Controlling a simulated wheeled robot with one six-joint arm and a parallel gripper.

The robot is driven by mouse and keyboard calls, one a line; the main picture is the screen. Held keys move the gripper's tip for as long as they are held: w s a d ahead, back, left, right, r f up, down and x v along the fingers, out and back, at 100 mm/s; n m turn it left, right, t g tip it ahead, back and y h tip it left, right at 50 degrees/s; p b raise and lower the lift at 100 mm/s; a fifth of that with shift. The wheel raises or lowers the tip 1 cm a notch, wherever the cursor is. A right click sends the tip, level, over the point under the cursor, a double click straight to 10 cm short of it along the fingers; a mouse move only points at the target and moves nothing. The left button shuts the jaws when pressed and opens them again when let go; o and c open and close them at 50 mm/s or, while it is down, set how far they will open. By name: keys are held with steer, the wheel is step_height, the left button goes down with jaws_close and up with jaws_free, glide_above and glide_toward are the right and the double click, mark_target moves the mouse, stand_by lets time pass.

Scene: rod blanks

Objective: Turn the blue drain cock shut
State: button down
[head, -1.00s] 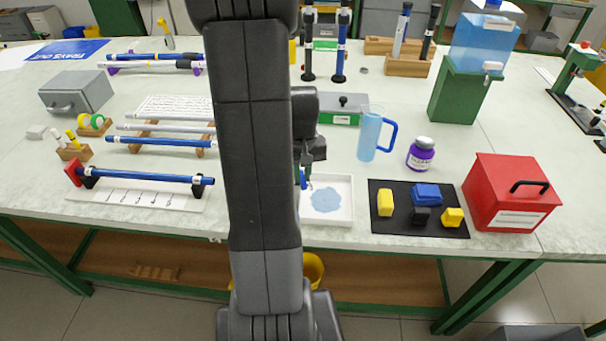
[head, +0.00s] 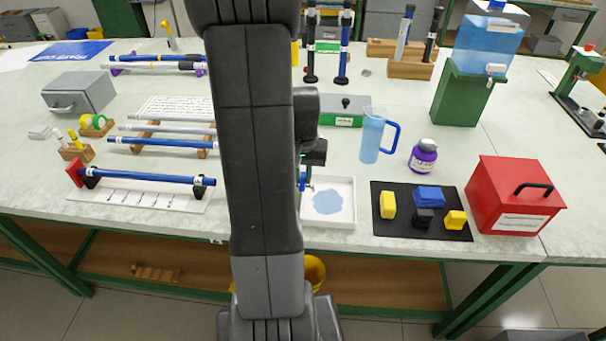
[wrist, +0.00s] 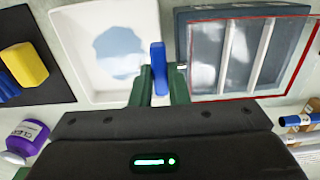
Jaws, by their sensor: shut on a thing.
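The blue drain cock (wrist: 157,67) shows in the wrist view as a narrow blue lever, pointing up the picture between the green fingers of my gripper (wrist: 161,84). My gripper is shut on it. In the head view a small blue part of the cock (head: 302,179) shows at the right edge of my arm. A grey tray-like tank (wrist: 238,14) with a red edge and pale bars lies right of the cock in the wrist view; my arm hides it in the head view. A white drip tray (head: 344,218) with a pale blue puddle (head: 328,202) lies beside the cock.
A black mat (head: 386,227) with yellow, blue and black blocks lies right of the tray, then a red box (head: 510,190). A purple jar (head: 424,158) and a blue jug (head: 371,140) stand behind. A rod rack (head: 145,180) is on the left.

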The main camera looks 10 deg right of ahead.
steer(key=c, duration=1.4)
jaws_free()
steer(key=shift+r, duration=0.1)
step_height(320, 180, up, 14)
steer(key=shift+f, duration=0.3)
step_height(320, 180, down, 14)
steer(key=shift+r, duration=0.2)
steer(key=shift+r, duration=0.1)
